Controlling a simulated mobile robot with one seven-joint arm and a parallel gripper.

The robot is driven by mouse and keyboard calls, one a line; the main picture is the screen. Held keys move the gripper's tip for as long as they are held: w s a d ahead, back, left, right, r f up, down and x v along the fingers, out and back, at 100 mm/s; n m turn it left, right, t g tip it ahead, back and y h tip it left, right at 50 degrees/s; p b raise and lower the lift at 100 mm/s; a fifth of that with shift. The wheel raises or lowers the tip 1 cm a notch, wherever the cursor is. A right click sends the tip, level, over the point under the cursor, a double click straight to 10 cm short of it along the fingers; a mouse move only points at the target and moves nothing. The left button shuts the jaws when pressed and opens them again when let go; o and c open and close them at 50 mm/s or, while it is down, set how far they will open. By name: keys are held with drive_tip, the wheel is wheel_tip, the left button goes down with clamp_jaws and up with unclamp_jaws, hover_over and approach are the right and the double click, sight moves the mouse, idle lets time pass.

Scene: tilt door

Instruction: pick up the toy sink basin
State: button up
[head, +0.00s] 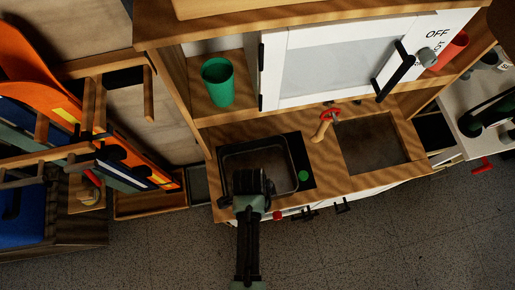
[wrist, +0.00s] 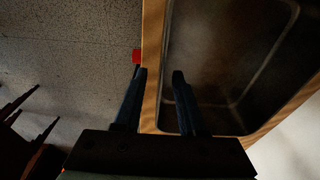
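The toy sink basin (head: 284,160) is a dark rectangular tub set in the wooden counter of the toy kitchen. In the wrist view the basin (wrist: 235,55) fills the right half, with its near rim edge running up beside the wooden strip. My gripper (wrist: 160,75) is open, with its two dark fingers apart. One finger appears on the floor side of the counter's edge and the other over the basin side. In the head view my gripper (head: 250,180) covers the basin's front left part. I cannot tell whether the fingers touch the rim.
A green cup (head: 217,82) stands on the shelf left of the white microwave door (head: 340,60). A wooden-handled tool with red (head: 323,125) lies right of the basin. A red knob (wrist: 137,56) sticks out from the counter front. Wooden racks stand at left; floor in front is clear.

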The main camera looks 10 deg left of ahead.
wheel_tip(320, 180, down, 2)
drive_tip(key=shift+w+d+f, duration=0.1)
drive_tip(key=shift+d, duration=0.05)
clamp_jaws()
idle(1.4)
